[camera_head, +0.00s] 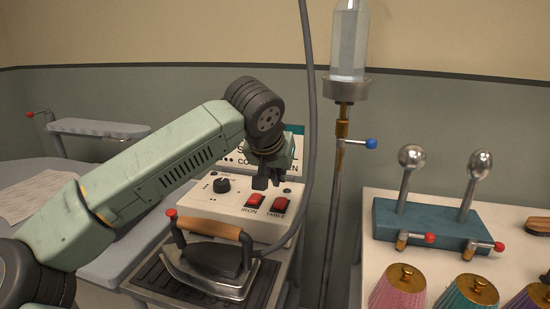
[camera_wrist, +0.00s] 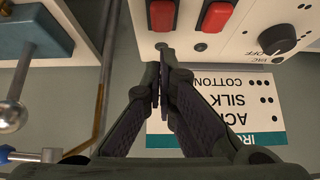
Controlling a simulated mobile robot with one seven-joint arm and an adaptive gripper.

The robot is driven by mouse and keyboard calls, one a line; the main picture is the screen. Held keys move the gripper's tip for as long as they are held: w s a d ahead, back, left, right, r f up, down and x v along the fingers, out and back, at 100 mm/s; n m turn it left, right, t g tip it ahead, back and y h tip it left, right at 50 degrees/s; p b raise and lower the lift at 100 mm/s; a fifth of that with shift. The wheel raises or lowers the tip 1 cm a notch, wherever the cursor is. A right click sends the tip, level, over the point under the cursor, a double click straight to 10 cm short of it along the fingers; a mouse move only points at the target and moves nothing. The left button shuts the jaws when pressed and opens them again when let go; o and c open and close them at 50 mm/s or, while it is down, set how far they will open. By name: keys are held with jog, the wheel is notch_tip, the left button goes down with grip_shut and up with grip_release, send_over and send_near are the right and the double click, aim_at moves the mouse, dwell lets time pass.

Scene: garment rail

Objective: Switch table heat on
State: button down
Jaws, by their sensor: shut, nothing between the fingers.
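The white control box (camera_head: 225,205) carries a black dial (camera_head: 221,185) and two red rocker switches. The switch labelled IRON (camera_head: 254,201) is on the left and the one labelled TABLE (camera_head: 280,204) on the right. In the upside-down wrist view the table switch (camera_wrist: 162,15) is on the left, the iron switch (camera_wrist: 217,16) right of it. I cannot tell which way either is tipped. My gripper (camera_head: 261,184) is shut and empty, behind and above the switches. In the wrist view its fingertips (camera_wrist: 162,48) are close to the box edge, apart from the switches.
An iron (camera_head: 210,268) with a wooden handle rests on a dark ribbed pad before the box. A grey hose (camera_head: 311,110) hangs right of my gripper. A bottle stand (camera_head: 334,200) and a bench with a blue block (camera_head: 425,222) stand further right. A sign (camera_head: 291,160) is behind.

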aim_at(280, 204)
jog(key=shift+f+p, duration=0.6)
jog(key=shift+f, duration=1.8)
jog(key=f+t+b, duration=0.1)
jog(key=b, duration=0.4)
jog(key=shift+s+f, duration=0.15)
jog(key=shift+f, duration=0.25)
jog(key=shift+r+p, duration=0.5)
jog(key=shift+w+d+r, duration=0.2)
jog(key=shift+w+r, duration=0.1)
jog(key=shift+w, duration=0.45)
